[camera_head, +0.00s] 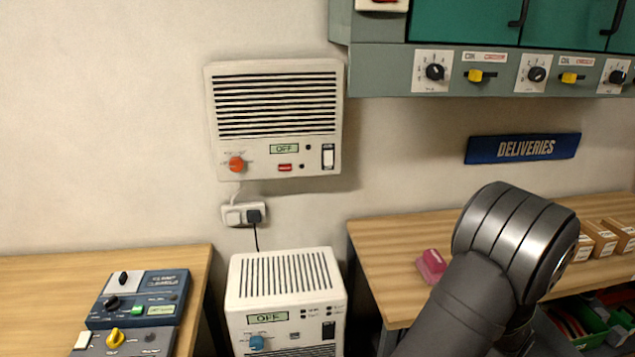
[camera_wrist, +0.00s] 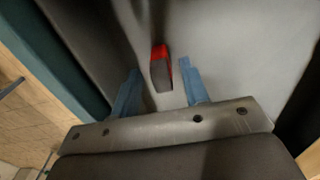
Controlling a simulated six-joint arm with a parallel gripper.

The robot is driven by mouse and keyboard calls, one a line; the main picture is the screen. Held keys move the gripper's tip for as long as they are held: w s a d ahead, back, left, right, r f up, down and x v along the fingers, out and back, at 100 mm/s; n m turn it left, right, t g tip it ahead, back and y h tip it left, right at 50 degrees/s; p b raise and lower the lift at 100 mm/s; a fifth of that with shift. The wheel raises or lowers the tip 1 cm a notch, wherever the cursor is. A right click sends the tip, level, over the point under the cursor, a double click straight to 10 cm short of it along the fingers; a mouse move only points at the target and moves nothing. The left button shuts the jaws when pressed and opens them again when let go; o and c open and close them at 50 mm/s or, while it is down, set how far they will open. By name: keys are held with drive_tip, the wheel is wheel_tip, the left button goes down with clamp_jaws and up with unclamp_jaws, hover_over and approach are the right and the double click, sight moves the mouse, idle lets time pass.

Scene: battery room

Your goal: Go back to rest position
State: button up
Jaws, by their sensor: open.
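My gripper (camera_wrist: 160,68) shows in the wrist view with its two blue fingers apart. A small dark block with a red top and edge (camera_wrist: 161,70) shows between the fingers, in front of a pale grey surface (camera_wrist: 235,50). The fingers look clear of its sides, but I cannot tell how far beyond the fingertips it lies. In the head view my arm (camera_head: 480,270) rises at the lower right, and its gripper end is hidden or out of view.
A wall heater unit (camera_head: 275,95) hangs above a white floor unit (camera_head: 285,285). A left bench (camera_head: 60,270) bears control boxes (camera_head: 140,298). A right bench (camera_head: 390,250) bears a pink item (camera_head: 431,265) and cardboard boxes (camera_head: 600,240). A grey-green cabinet (camera_head: 385,65) overhangs at upper right.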

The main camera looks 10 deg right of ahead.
drive_tip(key=shift+f, duration=1.3)
wheel_tip(320, 180, up, 12)
wheel_tip(320, 180, down, 12)
drive_tip(key=shift+f, duration=0.1)
wheel_tip(320, 180, up, 10)
drive_tip(key=w+d+r, duration=1.3)
drive_tip(key=w+r, duration=0.2)
drive_tip(key=w, duration=0.1)
drive_tip(key=w+a+f, duration=0.2)
drive_tip(key=w+f, duration=0.3)
drive_tip(key=w, duration=0.3)
drive_tip(key=shift+w+a+m, duration=0.15)
drive_tip(key=shift+w+m, duration=0.25)
